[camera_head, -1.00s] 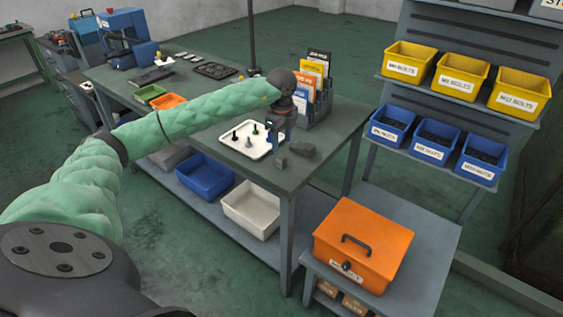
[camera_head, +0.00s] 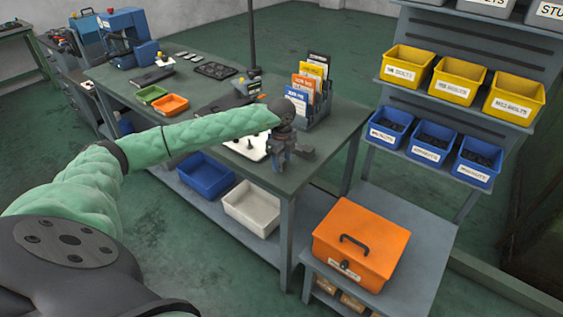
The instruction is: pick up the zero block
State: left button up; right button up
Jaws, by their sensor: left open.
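My left gripper (camera_head: 278,163) points down at the near right part of the workbench (camera_head: 262,183), at or just above its top. It is open, but its small dark fingers are hard to make out. The small grey block, which looks like the zero block, stood at this spot and is now mostly hidden behind or between the fingers. I cannot tell whether they touch it. A darker grey lump (camera_head: 304,153) lies just right of the gripper. My right gripper is not in view.
A white tray (camera_head: 250,151) with small dark parts lies left of the gripper, partly behind my arm. A rack of folders (camera_head: 318,105) stands behind it. An orange box (camera_head: 361,245) sits on a lower table; blue bins (camera_head: 430,143) are at the right.

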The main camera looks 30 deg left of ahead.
pick_arm(q)
jog(key=shift+f, duration=0.25)
grip_shut()
